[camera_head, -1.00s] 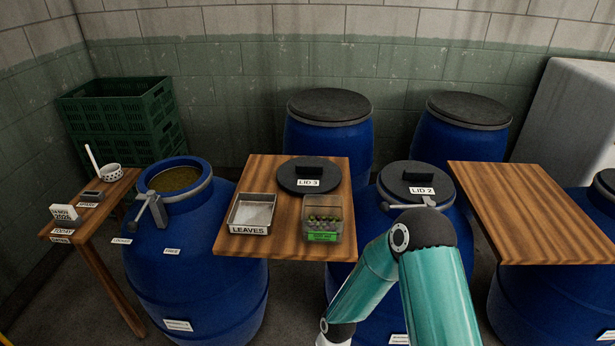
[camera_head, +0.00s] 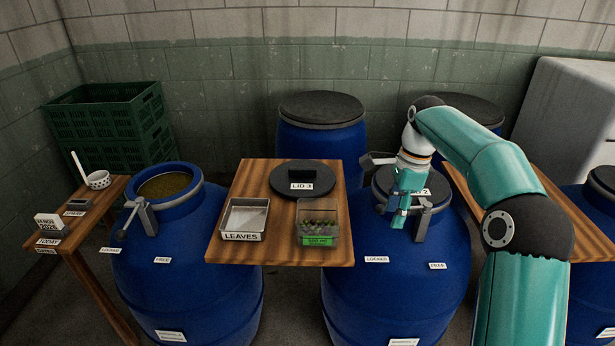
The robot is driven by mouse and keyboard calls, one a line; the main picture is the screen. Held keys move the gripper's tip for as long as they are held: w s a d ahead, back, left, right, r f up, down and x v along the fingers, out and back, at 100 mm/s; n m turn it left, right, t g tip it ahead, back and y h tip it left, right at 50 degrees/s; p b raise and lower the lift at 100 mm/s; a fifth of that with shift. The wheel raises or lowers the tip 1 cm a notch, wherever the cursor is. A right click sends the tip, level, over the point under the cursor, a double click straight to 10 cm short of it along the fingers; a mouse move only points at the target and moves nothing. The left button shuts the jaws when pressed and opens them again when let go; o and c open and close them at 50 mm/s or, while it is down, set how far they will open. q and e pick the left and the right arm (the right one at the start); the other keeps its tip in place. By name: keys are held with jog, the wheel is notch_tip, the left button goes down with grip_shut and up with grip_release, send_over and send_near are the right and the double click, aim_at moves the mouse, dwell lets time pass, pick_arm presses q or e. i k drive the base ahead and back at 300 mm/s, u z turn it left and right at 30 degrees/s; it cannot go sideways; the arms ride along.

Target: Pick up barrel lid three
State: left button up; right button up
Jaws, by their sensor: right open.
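Barrel lid three (camera_head: 325,181), a round dark lid with a block handle and a "LID 3" label, lies flat on the middle wooden table (camera_head: 228,252), towards its back. My right gripper (camera_head: 398,222) is open, pointing down over the front of the barrel with lid two (camera_head: 384,184). It is to the right of lid three and apart from it. My gripper and arm partly cover lid two; whether the fingers touch that barrel or its clamp I cannot tell. My left gripper is out of view.
A "LEAVES" tray (camera_head: 232,236) and a clear box of small green items (camera_head: 318,240) stand in front of lid three. An open blue barrel (camera_head: 190,260) with a clamp lever stands left. Closed barrels stand behind. Another wooden table (camera_head: 582,232) is at right.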

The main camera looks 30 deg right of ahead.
aim_at(296, 179)
jog(key=i, duration=1.4)
jog(key=u, duration=0.05)
